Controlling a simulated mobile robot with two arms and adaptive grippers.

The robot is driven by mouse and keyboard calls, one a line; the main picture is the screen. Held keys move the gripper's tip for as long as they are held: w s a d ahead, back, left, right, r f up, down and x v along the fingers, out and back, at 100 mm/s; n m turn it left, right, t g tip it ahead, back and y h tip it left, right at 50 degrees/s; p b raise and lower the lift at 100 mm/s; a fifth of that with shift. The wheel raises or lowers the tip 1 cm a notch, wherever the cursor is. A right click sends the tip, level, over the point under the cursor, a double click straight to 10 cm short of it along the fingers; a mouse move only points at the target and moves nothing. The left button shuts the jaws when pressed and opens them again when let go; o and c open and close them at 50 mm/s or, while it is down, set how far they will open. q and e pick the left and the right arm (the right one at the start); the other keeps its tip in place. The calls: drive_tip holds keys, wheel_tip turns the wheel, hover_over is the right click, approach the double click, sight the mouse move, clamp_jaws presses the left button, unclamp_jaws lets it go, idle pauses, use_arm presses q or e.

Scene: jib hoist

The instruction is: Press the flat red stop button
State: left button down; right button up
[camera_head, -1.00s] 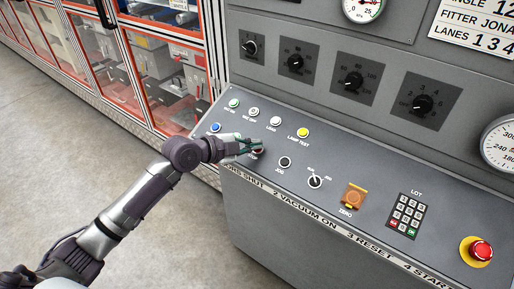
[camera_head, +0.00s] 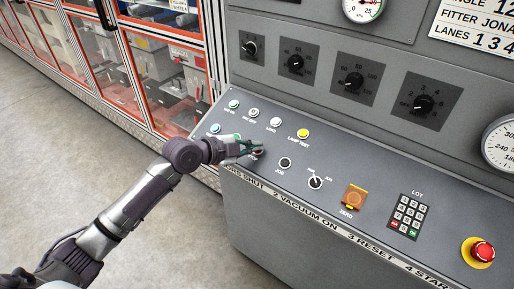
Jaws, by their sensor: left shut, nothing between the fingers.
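My left gripper (camera_head: 258,147) reaches in from the left, low over the sloped grey control panel (camera_head: 330,222). Its fingers are shut and empty. The fingertips are at a small button (camera_head: 259,151) in the lower row, beside a partly covered label that seems to end in "OP". The fingers hide most of that button, so its red colour is hard to make out, and I cannot tell whether they touch it. A red mushroom button (camera_head: 483,251) on a yellow base stands far right on the panel. My right gripper is not in view.
Near the fingers are a green button (camera_head: 236,137), a blue button (camera_head: 215,128), a black jog button (camera_head: 285,162) and a yellow lamp test button (camera_head: 303,133). A selector switch (camera_head: 316,183), an orange zero cover (camera_head: 354,197) and a keypad (camera_head: 408,216) sit to the right.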

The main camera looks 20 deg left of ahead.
use_arm(q)
drive_tip(key=shift+s+a+r+p, duration=0.15)
drive_tip(key=shift+s+r+p, duration=0.15)
drive_tip(key=shift+r+p, duration=0.25)
drive_tip(key=shift+r, duration=0.2)
drive_tip(key=shift+s+a+r+p, duration=0.1)
drive_tip(key=shift+s+r+p, duration=0.05)
drive_tip(key=shift+r+p, duration=0.4)
drive_tip(key=r, duration=0.1)
drive_tip(key=s+r+p, duration=0.1)
drive_tip(key=r+p, duration=0.1)
drive_tip(key=shift+s+a+r, duration=0.15)
drive_tip(key=shift+s+a, duration=0.1)
